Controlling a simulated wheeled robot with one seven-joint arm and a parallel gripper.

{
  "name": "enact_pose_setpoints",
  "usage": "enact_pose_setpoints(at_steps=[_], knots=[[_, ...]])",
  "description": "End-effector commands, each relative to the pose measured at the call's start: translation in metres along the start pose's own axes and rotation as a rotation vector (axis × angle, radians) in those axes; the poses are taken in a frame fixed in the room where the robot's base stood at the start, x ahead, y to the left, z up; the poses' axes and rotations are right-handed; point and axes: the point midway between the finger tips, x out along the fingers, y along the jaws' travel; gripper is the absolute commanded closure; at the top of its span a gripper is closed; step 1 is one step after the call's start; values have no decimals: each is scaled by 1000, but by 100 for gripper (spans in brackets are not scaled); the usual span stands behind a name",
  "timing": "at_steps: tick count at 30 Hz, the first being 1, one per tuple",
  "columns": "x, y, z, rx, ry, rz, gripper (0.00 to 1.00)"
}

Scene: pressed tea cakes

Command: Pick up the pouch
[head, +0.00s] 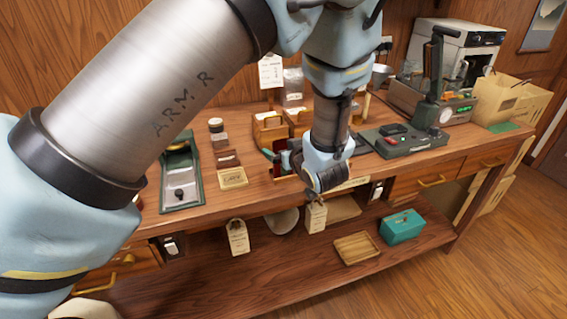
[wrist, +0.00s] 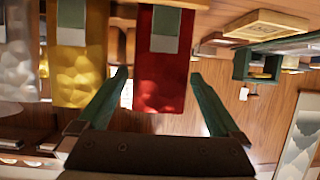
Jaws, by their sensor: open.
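A red pouch (wrist: 160,80) shows in the wrist view, in the gap between the two green fingers of my gripper (wrist: 159,74). The fingers are spread, with no contact visible; how far ahead the pouch lies I cannot tell. A yellow pouch (wrist: 79,75) is just left of it, and a pale silvery pouch (wrist: 18,65) is at the left edge. In the head view my gripper (head: 276,158) is low over the front middle of the table. A bit of red (head: 278,171) shows beside it, mostly hidden by my wrist.
On the table (head: 340,184), a green-edged tray (head: 181,170) and small boxes (head: 233,178) stand left of my gripper. Wooden holders (head: 269,128) are behind. A teal box (head: 402,226) and wooden tray (head: 357,248) sit on the lower shelf.

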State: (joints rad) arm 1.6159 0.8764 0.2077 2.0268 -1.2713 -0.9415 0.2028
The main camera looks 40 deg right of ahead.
Motion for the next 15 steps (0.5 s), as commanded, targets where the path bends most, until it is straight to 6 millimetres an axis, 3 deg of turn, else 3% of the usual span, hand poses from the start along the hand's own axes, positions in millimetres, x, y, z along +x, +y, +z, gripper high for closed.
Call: enact_pose_setpoints(at_steps=[2, 15], knots=[[0, 0, 0, 0, 0, 0, 0], [0, 0, 0, 0, 0, 0, 48]])
